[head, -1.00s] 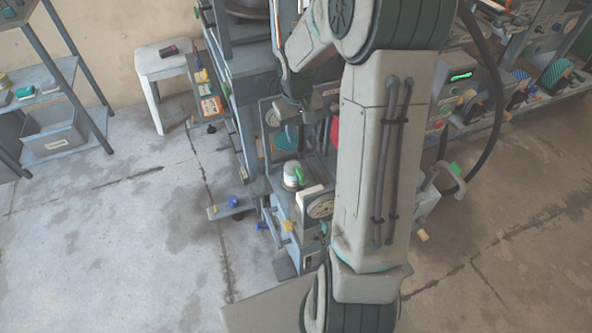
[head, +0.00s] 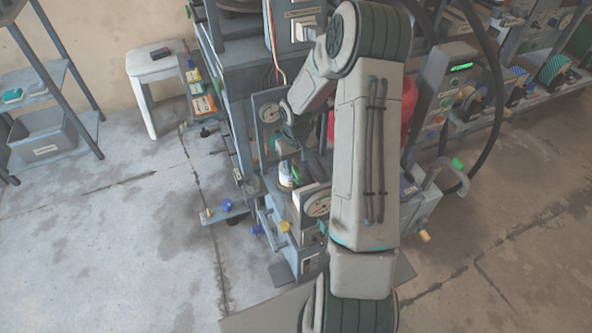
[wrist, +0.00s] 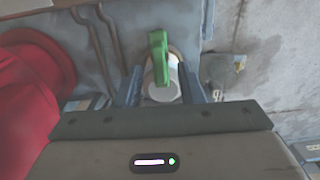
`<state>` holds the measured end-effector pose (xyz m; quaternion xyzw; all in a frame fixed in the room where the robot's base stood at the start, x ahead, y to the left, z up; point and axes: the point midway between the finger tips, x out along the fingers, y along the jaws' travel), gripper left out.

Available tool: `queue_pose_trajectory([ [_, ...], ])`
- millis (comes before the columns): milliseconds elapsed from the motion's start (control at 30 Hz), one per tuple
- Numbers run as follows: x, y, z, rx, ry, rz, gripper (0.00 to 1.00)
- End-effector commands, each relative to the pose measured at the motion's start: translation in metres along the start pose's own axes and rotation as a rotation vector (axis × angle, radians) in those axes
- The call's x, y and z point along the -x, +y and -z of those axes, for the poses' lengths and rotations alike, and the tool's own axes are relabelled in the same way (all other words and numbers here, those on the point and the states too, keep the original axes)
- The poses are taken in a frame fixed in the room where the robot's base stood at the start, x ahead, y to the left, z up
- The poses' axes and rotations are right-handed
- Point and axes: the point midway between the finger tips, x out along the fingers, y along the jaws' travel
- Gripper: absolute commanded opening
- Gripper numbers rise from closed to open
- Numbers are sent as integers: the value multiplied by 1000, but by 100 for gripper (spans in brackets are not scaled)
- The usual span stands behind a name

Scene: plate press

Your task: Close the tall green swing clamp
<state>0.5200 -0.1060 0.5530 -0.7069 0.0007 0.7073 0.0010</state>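A green lever (wrist: 158,58), which looks like the swing clamp, stands up from a pale cylinder (wrist: 163,88) in the wrist view. In the head view the green part (head: 296,176) shows beside the white cylinder, on the grey press frame. My gripper (wrist: 160,82) is open, with one finger on each side of the cylinder and lever. I cannot tell whether the fingers touch them. In the head view my gripper (head: 287,160) is small, just above the clamp, and partly hidden by my arm.
A red rounded body (wrist: 30,120) lies close on the left in the wrist view. A round gauge (head: 318,205) stands just in front of the clamp, and another gauge (head: 269,113) behind. A green-marked handle (head: 457,164) is at the right. Open floor (head: 110,240) lies left.

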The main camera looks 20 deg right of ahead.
Motion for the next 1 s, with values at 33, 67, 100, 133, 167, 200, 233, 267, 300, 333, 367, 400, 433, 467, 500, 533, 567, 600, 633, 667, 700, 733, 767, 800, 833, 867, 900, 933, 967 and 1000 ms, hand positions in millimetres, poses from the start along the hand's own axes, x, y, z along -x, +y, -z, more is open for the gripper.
queue_pose_trajectory([
  [33, -9, 0, 0, 0, -1, 0, 35],
  [67, -11, 0, 0, 0, -1, 0, 35],
  [100, -14, 0, 0, -1, 0, 0, 35],
  [133, -16, 0, 0, -1, 0, 0, 35],
  [167, -17, 0, 0, -1, 0, 0, 35],
  [200, -19, 0, 0, -1, 0, 0, 35],
  [233, -19, 0, 0, -1, 0, 0, 35],
  [267, -20, 0, 0, -1, 0, 0, 35],
  [300, -20, 0, 0, -1, 0, 0, 35],
  [333, -20, 0, 0, -1, 0, 0, 35],
  [367, -20, 0, 0, -1, 0, 0, 35],
  [400, -20, 0, 0, -1, 0, 0, 35],
  [433, -20, 0, 0, -1, 0, 0, 35],
  [467, -20, 0, 0, -1, 0, 0, 35],
  [500, -20, 0, 0, -1, 0, 0, 35],
  [533, -20, 0, 0, -1, 0, 0, 26],
  [567, -20, 0, 0, -1, 0, 0, 18],
  [600, -20, 0, 0, -1, 0, 0, 7],
  [633, -20, 0, 0, -1, 0, 0, 0],
  [667, -20, 0, 0, -1, 0, 0, 0],
  [700, -20, 0, 0, -1, 0, 0, 0],
  [733, -20, 0, 0, -1, 0, 0, 0],
  [767, -20, 0, 0, -1, 0, 0, 0],
  [800, -20, 0, 0, -1, 0, 0, 0],
  [833, -19, 0, 0, 1, 0, 0, 0],
  [867, -19, 0, 0, 3, 0, 0, 0],
  [900, -19, 0, 0, 7, 0, 0, 0],
  [933, -19, 0, 0, 11, 0, 0, 0],
  [967, -19, 0, 0, 17, 0, 0, 0],
  [1000, -19, 0, 0, 29, 0, 0, 0],
])
